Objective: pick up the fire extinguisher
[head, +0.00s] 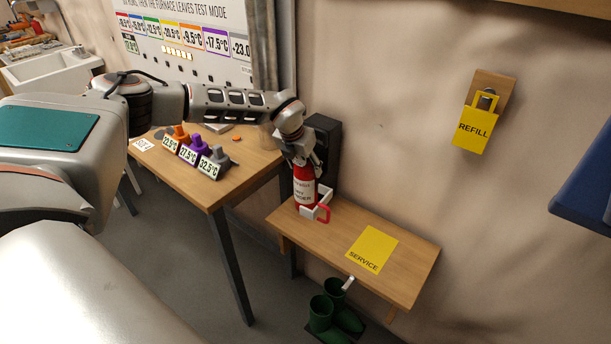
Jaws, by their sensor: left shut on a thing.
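The fire extinguisher (303,187) is a small red cylinder with a white label, standing upright at the left end of a wall shelf. A white bracket with a red loop sits around or beside its lower right side. My left gripper (301,160) comes down on it from above and is shut on its top. The gripper hides the extinguisher's top. Whether its base touches the shelf cannot be told. My right gripper is not in view.
The wooden shelf (318,242) carries a yellow SERVICE card (371,249). A black box (325,150) stands behind the extinguisher. A table (225,186) with temperature blocks is at left. A yellow REFILL tag (473,130) hangs on the wall. Green boots (334,311) stand below.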

